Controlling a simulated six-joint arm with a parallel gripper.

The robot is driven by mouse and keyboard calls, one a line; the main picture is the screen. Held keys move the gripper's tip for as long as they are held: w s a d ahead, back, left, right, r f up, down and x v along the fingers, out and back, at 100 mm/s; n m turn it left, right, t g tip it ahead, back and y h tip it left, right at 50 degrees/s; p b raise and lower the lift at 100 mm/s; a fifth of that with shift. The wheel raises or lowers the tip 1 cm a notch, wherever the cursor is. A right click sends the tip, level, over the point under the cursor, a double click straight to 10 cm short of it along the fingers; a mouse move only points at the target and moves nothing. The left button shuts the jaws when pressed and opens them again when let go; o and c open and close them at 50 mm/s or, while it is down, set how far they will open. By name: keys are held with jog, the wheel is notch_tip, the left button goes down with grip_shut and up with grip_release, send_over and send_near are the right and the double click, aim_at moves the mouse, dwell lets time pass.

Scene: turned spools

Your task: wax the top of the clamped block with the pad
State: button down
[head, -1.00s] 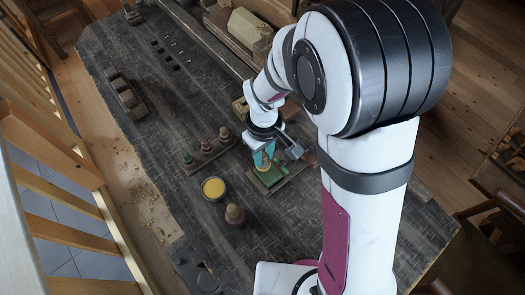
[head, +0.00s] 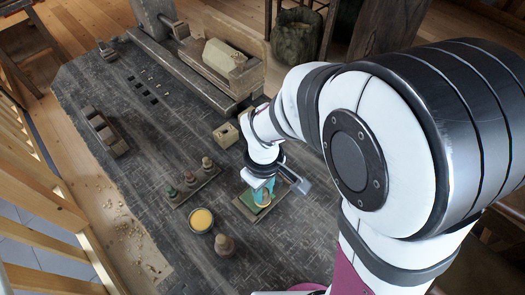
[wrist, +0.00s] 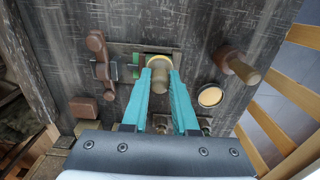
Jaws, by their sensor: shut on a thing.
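My gripper (head: 263,188) has teal fingers, shut on a tan rounded knob (wrist: 159,76) that looks like the pad's handle; it also shows in the wrist view (wrist: 160,85). The pad's underside is hidden, so I cannot tell whether it touches anything. The gripper is over a wooden board (head: 245,209) with a green surface (head: 254,207) showing beside the fingers. In the wrist view a brown clamp-like piece (wrist: 97,44) stands at the board's left end. Which part is the clamped block is not clear. A round tin of yellow wax (head: 201,220) stands left of the board.
A brown knobbed piece (head: 223,244) stands below the tin. A rack (head: 181,193) with several small knobs is left of the gripper. A pale block with a hole (head: 226,135) lies behind. A larger pale block (head: 222,58) sits in a wooden frame at the back.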

aim_at(264, 191)
jog(key=shift+r, duration=1.75)
jog(key=shift+d, duration=0.1)
jog(key=shift+f, duration=0.1)
